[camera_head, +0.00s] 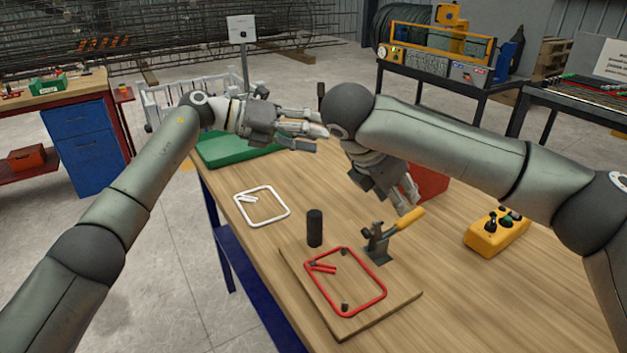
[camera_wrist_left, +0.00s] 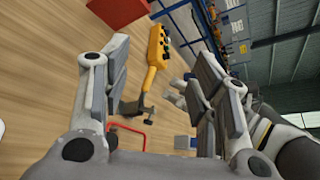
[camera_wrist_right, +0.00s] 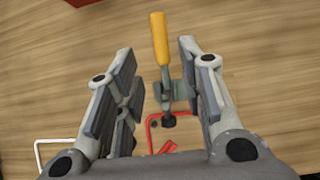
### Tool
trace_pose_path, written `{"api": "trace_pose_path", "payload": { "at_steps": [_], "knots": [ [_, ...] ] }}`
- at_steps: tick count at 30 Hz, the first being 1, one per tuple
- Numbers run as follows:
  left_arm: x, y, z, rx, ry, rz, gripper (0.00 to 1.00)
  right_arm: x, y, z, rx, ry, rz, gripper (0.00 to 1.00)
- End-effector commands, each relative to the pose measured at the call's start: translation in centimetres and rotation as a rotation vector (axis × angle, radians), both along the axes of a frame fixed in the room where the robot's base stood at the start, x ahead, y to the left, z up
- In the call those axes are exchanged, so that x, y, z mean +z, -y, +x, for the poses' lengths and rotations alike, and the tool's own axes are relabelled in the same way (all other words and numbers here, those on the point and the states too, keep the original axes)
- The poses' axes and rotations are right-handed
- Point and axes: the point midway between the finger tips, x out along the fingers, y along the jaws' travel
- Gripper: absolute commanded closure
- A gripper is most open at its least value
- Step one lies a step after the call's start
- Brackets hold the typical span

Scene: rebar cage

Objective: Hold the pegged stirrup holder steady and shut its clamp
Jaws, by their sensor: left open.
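The stirrup holder is a wooden board (camera_head: 385,312) on the table, with a red bent stirrup (camera_head: 377,275) lying around dark pegs (camera_head: 345,307). A metal toggle clamp (camera_head: 377,245) stands at its back right side, its orange handle (camera_head: 408,222) slanting up and away from the stirrup. A dark upright cylinder (camera_head: 314,228) stands at the board's back left edge; I cannot tell if it is fixed there. My left gripper (camera_head: 308,137) is open and empty above the table's far part. My right gripper (camera_head: 407,198) is open above the handle, which shows between its fingers in the right wrist view (camera_wrist_right: 160,40).
A white stirrup (camera_head: 262,206) lies left of the board. A yellow button box (camera_head: 497,231) sits to the right and a red box (camera_head: 430,182) behind the clamp. A green item (camera_head: 230,150) lies at the far left.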

Motion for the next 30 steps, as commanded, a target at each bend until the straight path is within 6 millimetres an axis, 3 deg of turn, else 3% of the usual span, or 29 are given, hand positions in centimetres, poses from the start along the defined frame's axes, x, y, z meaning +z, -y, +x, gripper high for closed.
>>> {"api": "trace_pose_path", "payload": {
  "at_steps": [3, 9, 15, 21, 30],
  "knots": [
    [-1.4, 3.4, -2.2, -0.17, 0.133, 0.213, 0.46, 0.0, 0.0, 0.0, 0.0, 0.0, 0.0, 0.64],
    [-4.3, 5.9, -5.5, -0.468, 0.333, 0.561, 0.46, 0.0, 0.0, 0.0, 0.0, 0.0, 0.0, 0.64],
    [-6.1, 4.9, -7.4, -0.773, 0.478, 0.894, 0.46, 0.0, 0.0, 0.0, 0.0, 0.0, 0.0, 0.64],
    [-6.3, 2.6, -8.3, -1.006, 0.535, 1.133, 0.46, 0.0, 0.0, 0.0, 0.0, 0.0, 0.0, 0.64],
    [-6.7, 1.1, -8.5, -1.122, 0.542, 1.243, 0.46, 0.0, 0.0, 0.0, 0.0, 0.0, 0.0, 0.64]
  ]
}}
